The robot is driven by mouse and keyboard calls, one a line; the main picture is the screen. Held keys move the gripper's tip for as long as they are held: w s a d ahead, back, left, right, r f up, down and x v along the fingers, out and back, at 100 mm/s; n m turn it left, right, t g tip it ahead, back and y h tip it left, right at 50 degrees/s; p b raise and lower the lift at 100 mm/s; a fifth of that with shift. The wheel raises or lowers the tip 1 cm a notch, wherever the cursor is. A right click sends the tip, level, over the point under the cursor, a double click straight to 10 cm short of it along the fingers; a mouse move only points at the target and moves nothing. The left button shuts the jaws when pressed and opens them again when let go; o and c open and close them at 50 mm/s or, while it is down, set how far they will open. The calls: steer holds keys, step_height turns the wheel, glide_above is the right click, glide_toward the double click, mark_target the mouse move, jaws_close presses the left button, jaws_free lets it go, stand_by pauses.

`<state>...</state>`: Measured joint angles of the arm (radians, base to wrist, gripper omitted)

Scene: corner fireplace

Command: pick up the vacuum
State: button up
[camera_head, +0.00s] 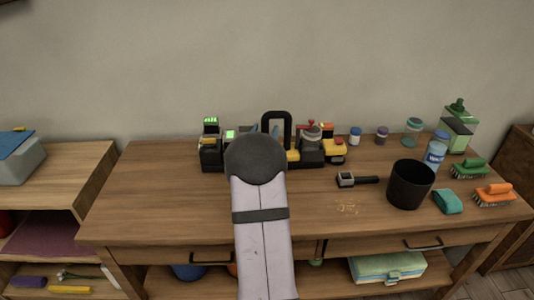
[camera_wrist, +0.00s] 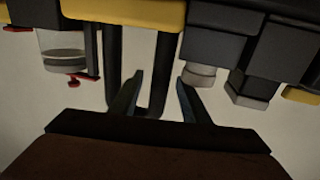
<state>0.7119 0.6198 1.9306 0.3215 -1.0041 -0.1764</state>
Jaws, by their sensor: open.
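A row of black and yellow devices stands at the back of the workbench. One has an upright black loop handle (camera_head: 277,117); beside it is a unit with a clear canister and red parts (camera_head: 311,132). I cannot tell for certain which is the vacuum. In the wrist view, my gripper (camera_wrist: 160,77) is open and empty. The loop handle (camera_wrist: 165,70) shows there, one of its bars between my two fingers in the picture; contact cannot be told. The clear canister (camera_wrist: 63,50) is at the left. In the head view, my arm hides the gripper and part of the row.
On the bench's right are a black cup (camera_head: 410,185), a small black-handled tool (camera_head: 358,180), crumbs (camera_head: 348,207), a teal sponge (camera_head: 448,201), green (camera_head: 469,169) and orange (camera_head: 493,194) brushes, and bottles. The bench's left top (camera_head: 150,190) is clear.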

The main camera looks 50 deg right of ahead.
steer(key=shift+d, duration=0.2)
jaws_close()
stand_by(1.2)
steer(key=shift+w+r, duration=0.15)
steer(key=shift+r, duration=0.15)
